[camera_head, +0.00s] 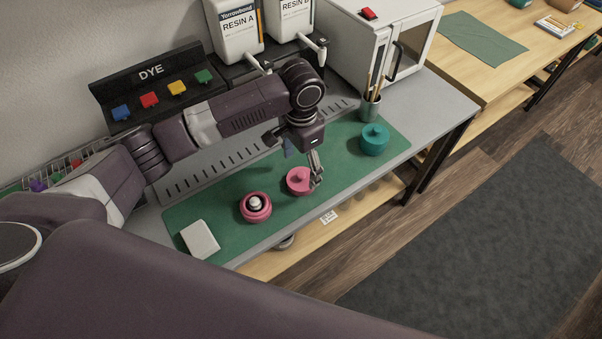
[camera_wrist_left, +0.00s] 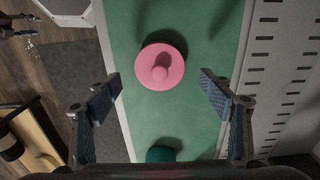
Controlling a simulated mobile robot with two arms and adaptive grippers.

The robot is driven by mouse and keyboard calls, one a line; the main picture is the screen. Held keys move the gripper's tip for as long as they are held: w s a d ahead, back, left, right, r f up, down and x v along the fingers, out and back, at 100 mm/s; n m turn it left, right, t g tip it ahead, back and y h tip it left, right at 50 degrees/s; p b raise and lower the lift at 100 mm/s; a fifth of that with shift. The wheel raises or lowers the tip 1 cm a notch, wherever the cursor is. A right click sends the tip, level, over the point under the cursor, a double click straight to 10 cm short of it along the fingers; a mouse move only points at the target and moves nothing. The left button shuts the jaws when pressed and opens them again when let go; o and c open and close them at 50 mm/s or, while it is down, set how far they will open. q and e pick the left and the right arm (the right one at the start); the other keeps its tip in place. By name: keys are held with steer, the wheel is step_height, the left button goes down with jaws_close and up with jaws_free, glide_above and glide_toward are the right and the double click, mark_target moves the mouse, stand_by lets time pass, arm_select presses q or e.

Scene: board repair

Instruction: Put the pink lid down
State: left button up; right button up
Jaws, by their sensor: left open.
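The pink lid (camera_head: 299,181), a round disc with a knob, rests on the green mat and lies apart from the pink pot. My left gripper (camera_head: 302,166) is right above it, open. In the left wrist view the lid (camera_wrist_left: 160,67) shows whole, with its knob up and no finger touching it. The two fingertips of my left gripper (camera_wrist_left: 160,91) stand wide apart on either side. The pink pot (camera_head: 256,208) stands uncovered on the mat left of the lid, with a pale round thing inside. What seems to be my right gripper (camera_wrist_left: 18,26) shows small at the left wrist view's top left.
A teal lidded pot (camera_head: 374,140) stands right of the lid, near a cup of brushes (camera_head: 370,105). A white block (camera_head: 200,239) lies at the mat's left end. Resin dispensers (camera_head: 235,32) and a white cabinet (camera_head: 385,45) stand behind. The mat's front edge is close.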

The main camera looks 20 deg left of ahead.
mark_target(301, 174)
arm_select(q)
step_height(301, 174, up, 7)
stand_by(0.3)
stand_by(0.5)
